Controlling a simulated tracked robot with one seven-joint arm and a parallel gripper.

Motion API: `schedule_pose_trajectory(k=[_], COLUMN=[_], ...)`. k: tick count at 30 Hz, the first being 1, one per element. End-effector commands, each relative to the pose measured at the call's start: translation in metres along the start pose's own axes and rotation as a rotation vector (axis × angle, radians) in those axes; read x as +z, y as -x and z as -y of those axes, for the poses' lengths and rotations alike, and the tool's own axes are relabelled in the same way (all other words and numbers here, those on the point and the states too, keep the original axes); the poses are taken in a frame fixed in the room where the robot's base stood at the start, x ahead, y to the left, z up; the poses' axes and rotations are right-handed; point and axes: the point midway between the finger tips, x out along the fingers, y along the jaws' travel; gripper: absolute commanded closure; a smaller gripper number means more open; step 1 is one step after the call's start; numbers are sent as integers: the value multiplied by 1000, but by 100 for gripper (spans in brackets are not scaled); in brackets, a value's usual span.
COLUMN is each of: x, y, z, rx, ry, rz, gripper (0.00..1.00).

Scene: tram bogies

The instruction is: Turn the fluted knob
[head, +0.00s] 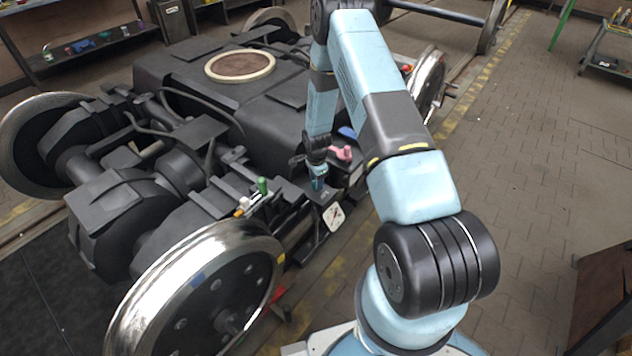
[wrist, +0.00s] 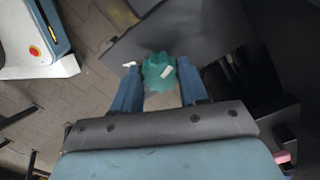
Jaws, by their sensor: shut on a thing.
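The fluted knob (wrist: 154,66) is teal with a lobed rim and a white mark on its face. In the wrist view it sits between the two fingers of my gripper (wrist: 160,74), which is shut on it. A small white pointer (wrist: 129,64) lies just left of the knob. In the head view my gripper (head: 318,184) points down at the near right edge of the dark bogie (head: 225,95). The knob cannot be made out there.
Beside my gripper are a pink part (head: 341,153), a blue part (head: 347,132) and a green-topped part (head: 262,186). A white placard (head: 334,216) is on the bogie side below. A large shiny wheel (head: 200,290) stands at near left. The floor at right is mostly clear.

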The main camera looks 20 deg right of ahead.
Motion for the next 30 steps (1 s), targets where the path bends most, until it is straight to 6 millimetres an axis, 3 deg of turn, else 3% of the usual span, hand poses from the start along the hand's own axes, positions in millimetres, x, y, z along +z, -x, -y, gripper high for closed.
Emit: schedule_pose_trajectory(k=[30], x=[0], y=[-1], z=[-2], rx=[5], ry=[966], rz=[3], gripper=[87])
